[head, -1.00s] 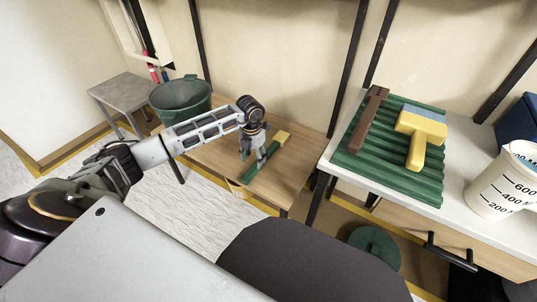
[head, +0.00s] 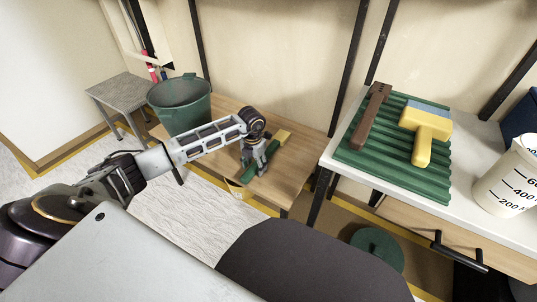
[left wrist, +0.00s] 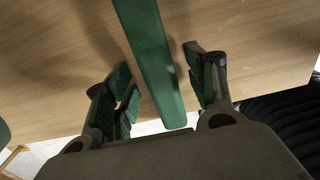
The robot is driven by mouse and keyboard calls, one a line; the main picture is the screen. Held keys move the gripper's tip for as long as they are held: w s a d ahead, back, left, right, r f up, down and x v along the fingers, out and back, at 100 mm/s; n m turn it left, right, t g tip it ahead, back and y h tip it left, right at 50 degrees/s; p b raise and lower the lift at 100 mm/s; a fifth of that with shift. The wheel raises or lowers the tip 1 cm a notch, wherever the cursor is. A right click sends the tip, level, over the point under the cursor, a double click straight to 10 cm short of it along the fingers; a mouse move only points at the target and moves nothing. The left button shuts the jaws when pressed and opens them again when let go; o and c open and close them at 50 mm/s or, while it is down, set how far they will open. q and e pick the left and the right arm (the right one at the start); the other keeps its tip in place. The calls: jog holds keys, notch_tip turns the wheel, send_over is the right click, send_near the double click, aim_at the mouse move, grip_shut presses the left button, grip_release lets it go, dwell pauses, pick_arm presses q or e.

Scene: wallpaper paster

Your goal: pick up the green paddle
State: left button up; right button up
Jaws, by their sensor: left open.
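The green paddle (head: 272,151) lies on the low wooden table, its yellowish end toward the back right and its green length toward the front. In the left wrist view its green bar (left wrist: 150,52) runs down between my fingers. My left gripper (head: 254,168) is over the front part of the paddle, pointing down. In the left wrist view the left gripper (left wrist: 162,98) is open, with one finger on each side of the bar. Whether the fingers touch it cannot be told. My right gripper is not in view.
A dark green bucket (head: 181,104) stands on the low table (head: 228,121) behind my left arm. A white table (head: 344,133) at right holds a green corrugated tray (head: 409,174), a yellow-handled brush (head: 423,150), a brown tool (head: 371,112) and a measuring bucket (head: 508,180).

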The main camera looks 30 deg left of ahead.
pick_arm(q)
jog(key=shift+c, duration=0.3)
jog(key=c, duration=1)
jog(key=shift+r, duration=0.1)
jog(key=shift+c, duration=0.2)
jog(key=shift+r+p, duration=0.35)
jog(key=shift+r, duration=0.35)
notch_tip(320, 180, up, 8)
jog(key=p, duration=0.3)
jog(key=shift+r, duration=0.25)
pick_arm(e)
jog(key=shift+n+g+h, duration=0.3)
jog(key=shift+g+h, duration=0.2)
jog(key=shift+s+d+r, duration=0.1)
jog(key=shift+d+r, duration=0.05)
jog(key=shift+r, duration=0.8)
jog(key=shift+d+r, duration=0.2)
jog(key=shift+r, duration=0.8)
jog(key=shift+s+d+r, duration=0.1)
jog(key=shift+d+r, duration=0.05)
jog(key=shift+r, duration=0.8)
pick_arm(q)
jog(key=o, duration=0.4)
grip_shut()
